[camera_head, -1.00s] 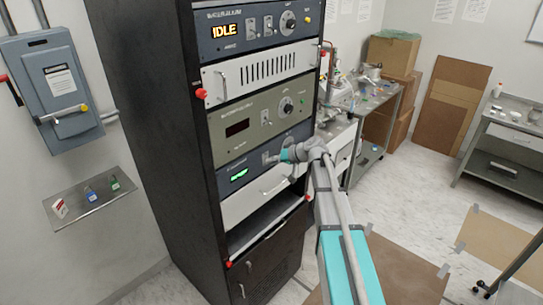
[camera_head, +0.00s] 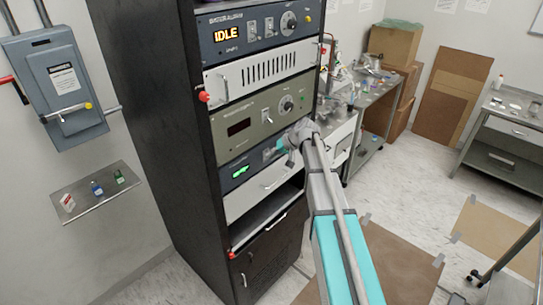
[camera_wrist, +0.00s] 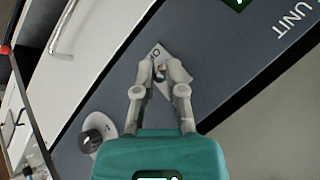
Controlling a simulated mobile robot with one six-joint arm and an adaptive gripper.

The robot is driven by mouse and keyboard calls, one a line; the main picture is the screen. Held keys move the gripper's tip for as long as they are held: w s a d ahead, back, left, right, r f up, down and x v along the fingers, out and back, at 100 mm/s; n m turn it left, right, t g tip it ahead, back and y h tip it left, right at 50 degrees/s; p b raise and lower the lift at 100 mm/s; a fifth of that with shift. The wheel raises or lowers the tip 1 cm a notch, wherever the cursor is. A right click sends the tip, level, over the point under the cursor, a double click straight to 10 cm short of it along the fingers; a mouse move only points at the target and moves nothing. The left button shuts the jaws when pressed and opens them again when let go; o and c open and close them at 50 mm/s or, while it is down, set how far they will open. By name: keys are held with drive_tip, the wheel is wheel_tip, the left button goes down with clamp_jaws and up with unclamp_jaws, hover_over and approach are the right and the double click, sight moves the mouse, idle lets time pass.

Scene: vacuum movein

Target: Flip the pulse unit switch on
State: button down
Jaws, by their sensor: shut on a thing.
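The pulse unit is the lower blue-grey panel (camera_head: 228,185) in the black rack, with a lit green display (camera_head: 240,172). In the wrist view its panel (camera_wrist: 215,75) shows the lettering "UNIT" and a small toggle switch (camera_wrist: 159,66) on a pale plate. My gripper (camera_wrist: 160,74) has its two grey fingers closed around the switch lever, one on each side. The fingers hide part of the lever, so I cannot tell its position. In the head view my gripper (camera_head: 277,150) reaches the right part of this panel, and my wrist hides some of it.
A round knob (camera_wrist: 98,130) sits close beside my gripper on the panel. Above is an olive unit (camera_head: 255,118) with its own switch and knob, and a top unit reading IDLE (camera_head: 229,36). A white drawer front (camera_head: 262,188) with a handle lies below.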

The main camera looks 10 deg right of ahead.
drive_tip(key=c, duration=0.7)
unclamp_jaws()
drive_tip(key=shift+f, duration=0.1)
drive_tip(key=s+f+g+h+b, duration=0.1)
drive_tip(key=s+f+b, duration=0.3)
drive_tip(key=s, duration=0.5)
drive_tip(key=s+f+g+h+b, duration=0.1)
drive_tip(key=s+f+h+b, duration=0.3)
drive_tip(key=s+f, duration=0.4)
drive_tip(key=s+f+g+h+b, duration=0.2)
drive_tip(key=s+f+b, duration=0.4)
drive_tip(key=s, duration=0.6)
drive_tip(key=shift+a+f, duration=0.2)
drive_tip(key=shift+f, duration=0.4)
